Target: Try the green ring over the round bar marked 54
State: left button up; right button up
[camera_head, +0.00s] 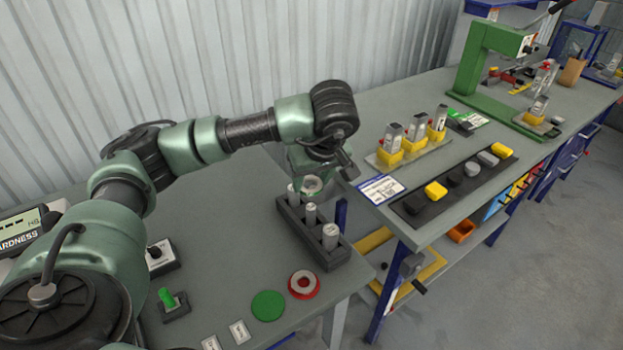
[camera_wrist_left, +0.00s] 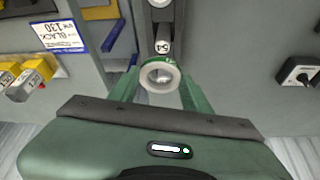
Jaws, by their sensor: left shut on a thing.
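My left gripper (camera_head: 313,183) is shut on a pale grey ring with a green edge, the green ring (camera_wrist_left: 148,84). It holds the ring at the far end of the dark rack of round bars. A bar whose top label looks like 54 (camera_wrist_left: 163,48) stands just beyond the ring in the left wrist view; the middle bar (camera_head: 310,214) shows in the head view. Something pale shows through the ring's hole, but I cannot tell whether a bar's end is inside it. The right gripper is not in view.
The dark rack (camera_head: 336,257) also holds a near bar (camera_head: 330,236). A grey ring (camera_head: 304,283) lies on a red disc. An empty green disc (camera_head: 267,305) lies beside it.

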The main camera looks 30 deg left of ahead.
aim_at(311, 206)
pick_arm(q)
jog(key=shift+d+f, duration=0.1)
jog(key=shift+f, duration=0.1)
jog(key=shift+f+b, duration=0.2)
jog(key=shift+b, duration=0.15)
notch_tip(311, 206, down, 2)
jog(key=shift+b, duration=0.85)
jog(key=shift+f+b, duration=1.1)
jog(key=shift+f, duration=0.2)
jog(key=shift+f+b, duration=0.55)
jog(key=shift+b, duration=0.25)
jog(key=o, duration=1.6)
